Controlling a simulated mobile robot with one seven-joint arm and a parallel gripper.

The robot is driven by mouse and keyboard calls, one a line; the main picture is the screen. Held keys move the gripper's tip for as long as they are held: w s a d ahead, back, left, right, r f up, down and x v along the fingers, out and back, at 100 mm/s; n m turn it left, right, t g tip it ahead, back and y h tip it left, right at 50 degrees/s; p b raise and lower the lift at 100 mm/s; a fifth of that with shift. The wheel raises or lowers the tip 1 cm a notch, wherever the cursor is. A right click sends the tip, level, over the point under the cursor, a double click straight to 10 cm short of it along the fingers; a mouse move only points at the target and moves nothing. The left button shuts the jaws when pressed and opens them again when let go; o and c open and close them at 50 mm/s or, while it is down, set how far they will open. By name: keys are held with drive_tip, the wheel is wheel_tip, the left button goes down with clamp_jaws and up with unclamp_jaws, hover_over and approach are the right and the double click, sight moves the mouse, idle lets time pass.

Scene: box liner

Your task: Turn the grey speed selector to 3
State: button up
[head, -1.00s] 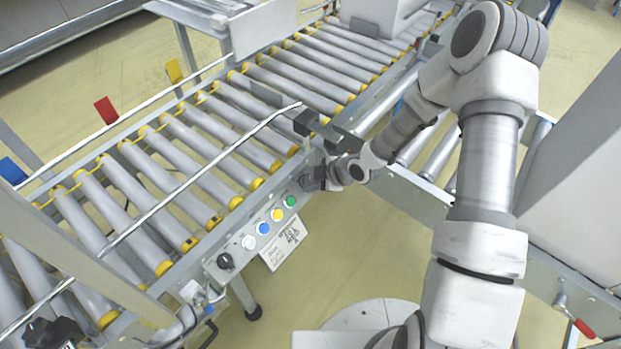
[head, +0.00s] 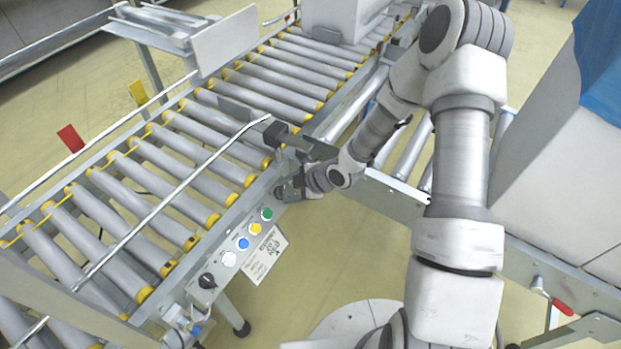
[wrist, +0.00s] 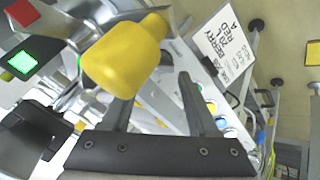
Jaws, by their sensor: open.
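A dark rotary knob (head: 207,281), apparently the speed selector though it looks nearly black, sits at the left end of the control panel (head: 222,276) in the head view. Its pointer setting is too small to read. My gripper (head: 283,192) is at the panel's far right end, past the green button and well apart from the knob. In the wrist view my gripper (wrist: 157,88) is open, with nothing seen held between its fingers. A yellow rounded part (wrist: 125,55) shows large by the left finger and hides its tip. I cannot make out the knob in the wrist view.
White, blue (head: 243,243), yellow and green (head: 267,214) buttons line the panel. A paper label (head: 264,258) hangs below them. The roller conveyor (head: 150,180) lies behind, with a thin metal rail (head: 175,200) above it. Open floor lies in front of the panel.

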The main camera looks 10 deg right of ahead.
drive_tip(key=p+v, duration=0.5)
drive_tip(key=v, duration=1)
drive_tip(key=shift+d, duration=0.1)
drive_tip(key=s+d+r+m+t+h+p, duration=0.1)
drive_tip(key=d+r+m+h+p, duration=0.4)
drive_tip(key=r, duration=0.6)
drive_tip(key=s+d+r+m+h+p, duration=0.1)
drive_tip(key=d+r+m+h, duration=0.4)
drive_tip(key=r, duration=0.7)
drive_tip(key=s+a+r+m+y+p, duration=0.1)
drive_tip(key=s+r+m, duration=0.3)
drive_tip(key=s+r, duration=0.4)
drive_tip(key=s+a+r+m+y+p, duration=0.2)
drive_tip(key=s+r+m, duration=0.3)
drive_tip(key=s+r, duration=0.3)
drive_tip(key=shift+a+r+y+p, duration=0.15)
drive_tip(key=shift+a+y+p, duration=0.25)
drive_tip(key=shift+a, duration=0.5)
